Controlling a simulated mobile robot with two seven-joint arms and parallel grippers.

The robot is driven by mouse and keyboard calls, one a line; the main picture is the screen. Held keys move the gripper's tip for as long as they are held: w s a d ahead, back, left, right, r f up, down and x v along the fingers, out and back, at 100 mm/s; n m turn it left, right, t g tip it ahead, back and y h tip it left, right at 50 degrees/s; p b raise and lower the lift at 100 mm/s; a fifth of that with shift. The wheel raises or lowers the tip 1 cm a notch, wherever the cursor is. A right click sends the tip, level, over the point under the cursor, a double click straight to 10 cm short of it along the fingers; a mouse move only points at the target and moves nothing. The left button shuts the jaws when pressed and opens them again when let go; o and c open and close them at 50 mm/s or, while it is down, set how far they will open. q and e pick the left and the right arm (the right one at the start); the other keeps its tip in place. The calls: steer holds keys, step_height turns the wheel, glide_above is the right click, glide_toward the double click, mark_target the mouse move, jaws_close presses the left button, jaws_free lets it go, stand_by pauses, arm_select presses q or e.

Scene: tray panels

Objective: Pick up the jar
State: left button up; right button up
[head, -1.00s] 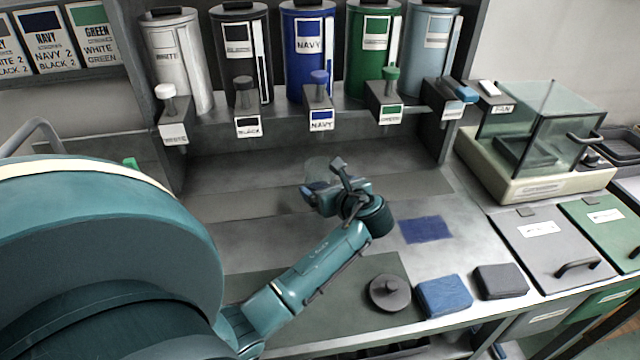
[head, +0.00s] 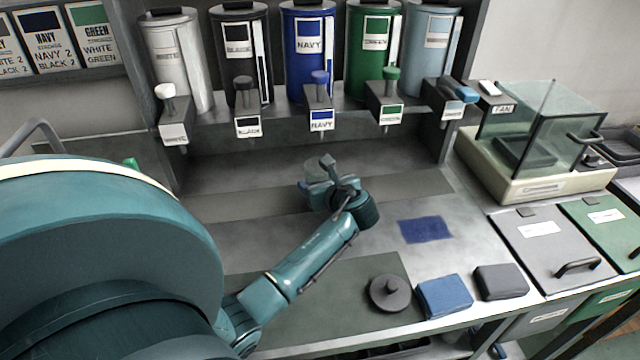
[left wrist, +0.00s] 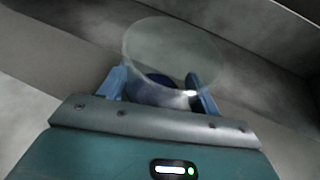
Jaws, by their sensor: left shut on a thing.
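The jar (left wrist: 172,50) is clear and glassy, with a round rim and something dark low in it. In the left wrist view it stands between the two blue fingers of my left gripper (left wrist: 160,88), which is shut on it. In the head view the jar (head: 316,168) shows faintly beyond my left gripper (head: 322,186), over the grey counter below the dispensers. My wrist hides most of it there. I cannot tell whether its base touches the counter. My right gripper is not in view.
Several coloured dispensers, such as the navy one (head: 308,50), stand on a shelf behind. A dark knobbed disc (head: 390,293), a blue pad (head: 445,296) and a dark pad (head: 500,281) lie at the front. A glass-sided box (head: 540,140) stands right. A blue patch (head: 426,229) marks the counter.

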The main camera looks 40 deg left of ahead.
mark_target(315, 167)
arm_select(q)
steer(key=c, duration=0.5)
steer(key=shift+r, duration=0.45)
steer(key=shift+c, duration=0.2)
steer(key=r, duration=0.3)
steer(key=shift+d, duration=0.2)
steer(key=s+d, duration=0.2)
steer(key=d, duration=0.3)
steer(key=s+d, duration=0.2)
steer(key=d, duration=0.3)
steer(key=s+d, duration=0.3)
steer(key=d, duration=0.2)
steer(key=shift+d+f, duration=0.15)
steer(key=shift+f, duration=0.05)
steer(key=shift+s+d, duration=0.1)
steer(key=shift+d, duration=0.25)
